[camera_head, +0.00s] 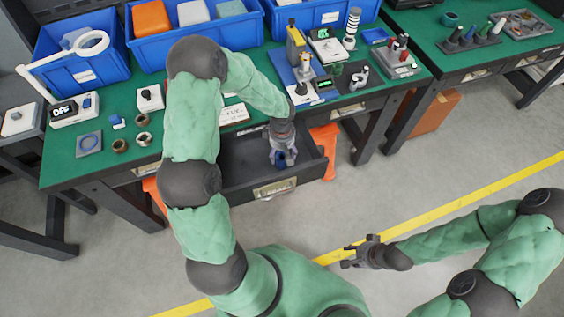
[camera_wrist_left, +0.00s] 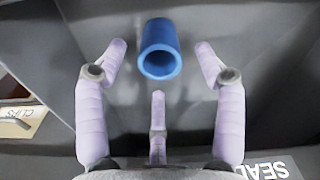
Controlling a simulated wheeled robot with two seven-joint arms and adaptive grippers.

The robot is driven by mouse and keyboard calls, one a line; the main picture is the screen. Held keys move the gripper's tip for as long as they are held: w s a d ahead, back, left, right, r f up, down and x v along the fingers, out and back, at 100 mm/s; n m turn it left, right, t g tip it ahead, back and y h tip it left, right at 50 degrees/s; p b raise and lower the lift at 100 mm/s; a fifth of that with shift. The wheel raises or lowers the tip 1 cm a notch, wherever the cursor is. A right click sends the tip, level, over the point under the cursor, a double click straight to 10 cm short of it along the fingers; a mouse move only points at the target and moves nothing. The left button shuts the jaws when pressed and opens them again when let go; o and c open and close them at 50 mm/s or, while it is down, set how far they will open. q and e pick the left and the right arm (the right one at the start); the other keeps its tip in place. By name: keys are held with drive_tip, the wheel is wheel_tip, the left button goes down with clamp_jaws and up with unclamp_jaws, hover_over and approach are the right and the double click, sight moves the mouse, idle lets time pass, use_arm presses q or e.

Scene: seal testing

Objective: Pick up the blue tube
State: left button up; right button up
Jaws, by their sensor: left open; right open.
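The blue tube (camera_wrist_left: 160,50) is a short hollow cylinder in the dark open drawer (camera_head: 245,187). In the left wrist view it lies just beyond and between the spread fingers of my left gripper (camera_wrist_left: 158,75), with no finger seen closed on it. In the head view my left gripper (camera_head: 284,158) reaches down into the drawer, and a bit of the blue tube (camera_head: 281,161) shows at its fingertips. My right gripper (camera_head: 350,256) is open and empty over the floor, away from the bench.
The drawer front (camera_head: 300,182) and side walls surround my left gripper. Open floor lies in front.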

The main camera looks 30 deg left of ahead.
use_arm(q)
wheel_tip(320, 180, down, 2)
drive_tip(key=shift+f, duration=0.1)
drive_tip(key=c, duration=1.2)
drive_tip(key=shift+r, duration=0.25)
